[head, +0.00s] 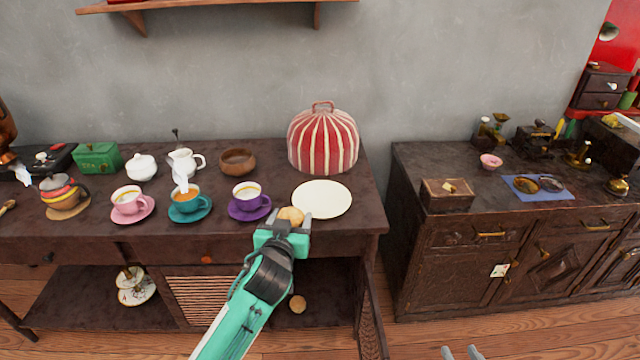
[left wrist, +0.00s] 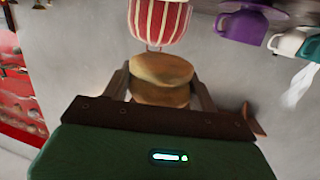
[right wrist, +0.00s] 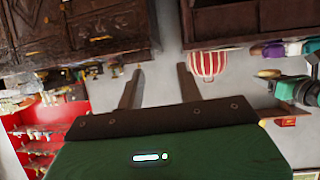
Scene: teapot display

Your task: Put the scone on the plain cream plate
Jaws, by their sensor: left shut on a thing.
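The scone (head: 291,215) is golden and round, held between the fingers of my left gripper (head: 291,222). The left wrist view shows the scone (left wrist: 161,78) between both fingers. The plain cream plate (head: 322,199) lies on the dark table just right of the scone, with nothing on it. In the head view the scone is at the plate's left front side; I cannot tell its exact height. My right gripper (head: 461,352) shows only its fingertips at the bottom edge. In the right wrist view (right wrist: 157,88) its fingers are apart with nothing between them.
A red striped cosy (head: 323,140) stands behind the plate. A purple cup and saucer (head: 248,202) stand left of the scone, with teal and pink cups further left. A wooden bowl (head: 238,162) is behind.

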